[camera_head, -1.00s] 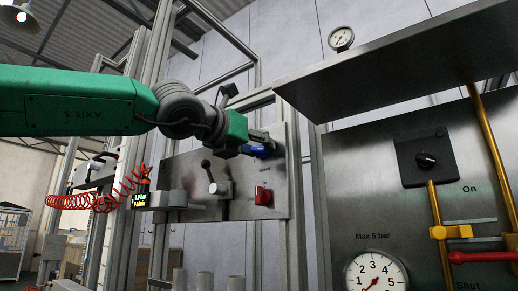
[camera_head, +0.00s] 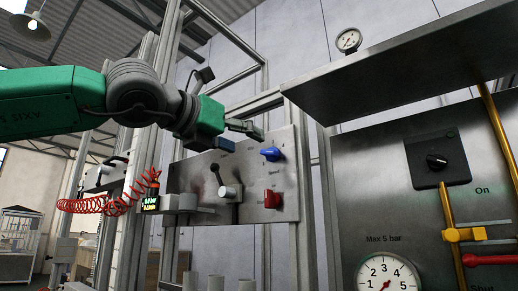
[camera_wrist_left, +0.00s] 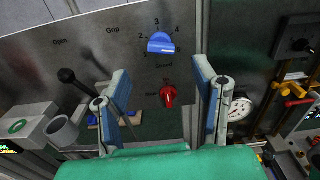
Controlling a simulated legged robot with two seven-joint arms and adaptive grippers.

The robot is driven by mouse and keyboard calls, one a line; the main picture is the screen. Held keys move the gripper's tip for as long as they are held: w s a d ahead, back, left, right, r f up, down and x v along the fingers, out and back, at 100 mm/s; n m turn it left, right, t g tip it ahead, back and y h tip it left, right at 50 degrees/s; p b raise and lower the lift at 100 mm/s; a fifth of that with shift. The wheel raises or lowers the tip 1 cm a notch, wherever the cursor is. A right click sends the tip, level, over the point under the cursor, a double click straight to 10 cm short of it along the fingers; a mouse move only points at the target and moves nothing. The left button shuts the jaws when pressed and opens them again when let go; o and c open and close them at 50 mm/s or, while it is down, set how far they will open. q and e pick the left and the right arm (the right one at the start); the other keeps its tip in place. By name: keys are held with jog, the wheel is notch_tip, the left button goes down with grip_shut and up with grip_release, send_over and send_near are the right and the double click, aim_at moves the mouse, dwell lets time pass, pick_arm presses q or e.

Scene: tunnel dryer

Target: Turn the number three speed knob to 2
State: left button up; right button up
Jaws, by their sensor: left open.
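The blue speed knob (camera_head: 272,154) sits on the upper right of a metal panel (camera_head: 258,190). In the left wrist view, the blue knob (camera_wrist_left: 161,43) has a dial with 2, 3 and 4 legible around it; which number it points to is hard to tell. My left gripper (camera_head: 243,136) is open and empty, up and left of the knob and apart from it. In the left wrist view, the fingers of my left gripper (camera_wrist_left: 162,78) are spread wide below the knob. My right gripper is out of view.
A red knob (camera_head: 272,199) is below the blue one, and a black-handled lever (camera_head: 217,174) is to its left. A metal shelf (camera_head: 400,75) juts out at right above a panel with a black switch (camera_head: 436,161), yellow pipes and a pressure gauge (camera_head: 386,277).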

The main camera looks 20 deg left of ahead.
aim_at(266, 154)
pick_arm(q)
jog(key=v, duration=0.3)
jog(key=shift+s+a, duration=0.3)
jog(key=shift+d, duration=0.1)
jog(key=w+d+m, duration=0.1)
jog(key=w, duration=0.2)
jog(key=w+d+m+b, duration=0.1)
jog(key=w, duration=0.2)
jog(key=w+d+m, duration=0.1)
jog(key=w+d, duration=0.1)
jog(key=w, duration=0.2)
jog(key=shift+f+m, duration=0.3)
jog(key=shift+f, duration=0.1)
jog(key=shift+w+d, duration=0.1)
jog(key=shift+w, duration=0.45)
